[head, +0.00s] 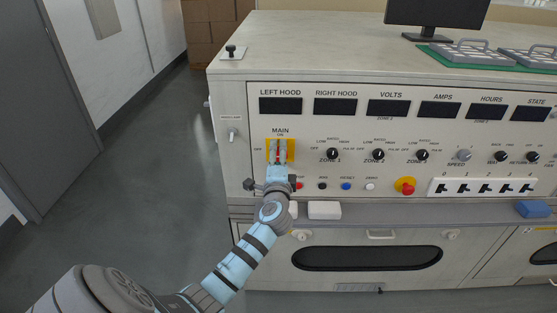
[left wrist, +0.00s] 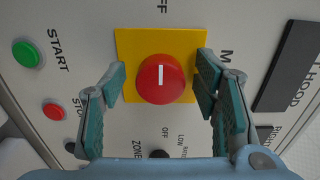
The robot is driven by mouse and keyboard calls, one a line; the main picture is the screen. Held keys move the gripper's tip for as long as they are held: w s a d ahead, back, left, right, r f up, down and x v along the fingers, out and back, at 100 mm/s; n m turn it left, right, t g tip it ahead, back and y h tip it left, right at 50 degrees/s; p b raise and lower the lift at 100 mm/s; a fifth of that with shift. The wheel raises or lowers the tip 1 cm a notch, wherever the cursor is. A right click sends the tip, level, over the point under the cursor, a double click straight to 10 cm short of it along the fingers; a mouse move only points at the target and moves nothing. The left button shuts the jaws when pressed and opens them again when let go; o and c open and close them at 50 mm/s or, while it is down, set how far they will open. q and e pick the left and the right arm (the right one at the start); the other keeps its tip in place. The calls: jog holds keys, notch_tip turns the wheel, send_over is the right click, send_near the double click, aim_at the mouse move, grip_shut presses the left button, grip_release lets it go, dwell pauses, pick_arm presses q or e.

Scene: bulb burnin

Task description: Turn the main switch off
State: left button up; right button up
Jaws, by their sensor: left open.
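The main switch is a round red knob (left wrist: 160,79) on a yellow plate (left wrist: 130,45) in the left wrist view. The knob's white line runs up and down in that view, in line with the partly cut lettering at the top edge. In the head view the yellow plate (head: 269,145) shows under the MAIN label, with the knob mostly hidden by my gripper. My left gripper (head: 278,152) is open in front of the plate. In the left wrist view its fingers (left wrist: 160,82) stand either side of the knob, apart from it. My right gripper is not in view.
A green START button (left wrist: 26,54) and a red button (left wrist: 54,111) sit close by on the panel. Zone knobs (head: 333,154), a red emergency button (head: 405,187) and several rocker switches (head: 486,188) lie to the right. A ledge (head: 385,212) runs below, bearing a white block (head: 324,210).

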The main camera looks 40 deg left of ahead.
pick_arm(q)
jog(key=v, duration=1.2)
jog(key=shift+d, duration=0.1)
jog(key=s+d+f+n+g+h+p, duration=0.1)
jog(key=s+d+f+n+g+h, duration=0.15)
jog(key=f, duration=0.85)
jog(key=s+d+f+n+g+h, duration=0.1)
jog(key=d+f+h, duration=0.2)
jog(key=f, duration=0.7)
jog(key=s+d+f+n+g+h+p, duration=0.1)
jog(key=s+d+f+g+h, duration=0.15)
jog(key=f, duration=0.85)
jog(key=s+f+n+g+h+p, duration=0.1)
jog(key=s+f+n+g+h, duration=0.2)
jog(key=s+f, duration=1.05)
jog(key=s+f+n+g+y+p, duration=0.1)
jog(key=s+g, duration=0.3)
jog(key=s, duration=1.7)
jog(key=shift+s+d+f+n+p, duration=0.15)
jog(key=shift+d+f+n+p, duration=0.2)
jog(key=shift+n, duration=0.5)
